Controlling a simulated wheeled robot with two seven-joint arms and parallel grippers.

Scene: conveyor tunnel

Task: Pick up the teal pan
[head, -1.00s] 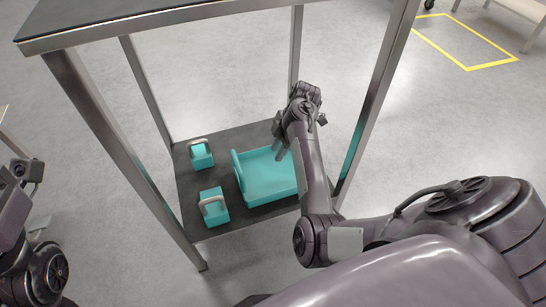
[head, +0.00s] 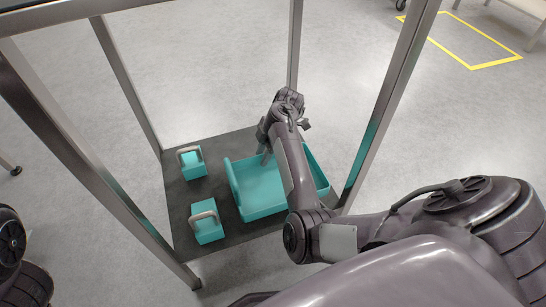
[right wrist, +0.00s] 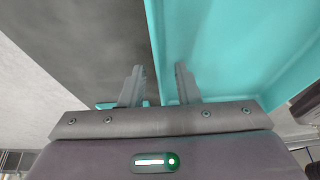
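The teal pan (head: 262,197) is a shallow, open tray with raised walls, lying on the dark lower shelf (head: 188,228). In the head view my right forearm crosses over it and hides part of its middle. My right gripper (head: 266,157) is at the pan's far side, pointing down. In the right wrist view the pan (right wrist: 230,40) fills the upper right. My right gripper's fingers (right wrist: 159,84) are apart, one on each side of the pan's wall, with gaps visible. My left gripper is out of view.
Two teal blocks with pale handles, a far one (head: 193,168) and a near one (head: 207,231), stand on the shelf left of the pan. Metal posts (head: 393,100) frame the shelf, and a top board's edge (head: 60,18) passes above. Open floor lies beyond.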

